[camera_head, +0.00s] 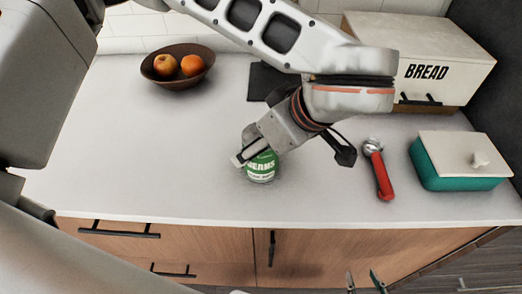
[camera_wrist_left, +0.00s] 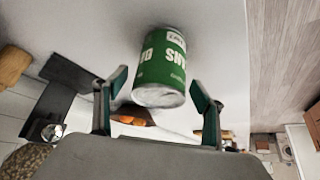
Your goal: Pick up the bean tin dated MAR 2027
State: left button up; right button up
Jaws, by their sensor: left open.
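A red-handled tool (camera_head: 380,172) and a teal dish with a cream lid (camera_head: 455,165) stand to the right. A white bread box (camera_head: 425,55) is at the back right, a brown fruit bowl (camera_head: 178,80) at the back left.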

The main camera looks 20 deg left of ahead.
pick_arm(q)
jog(key=shift+w+a+f, duration=0.1)
jog(key=shift+a+f, duration=0.1)
jog(key=shift+f, duration=0.15)
jog(key=shift+c, duration=0.5)
jog(key=c, duration=1.5)
jog(key=shift+r, duration=0.1)
jog(key=shift+r+p, duration=1.35)
jog(key=shift+r, duration=8.6)
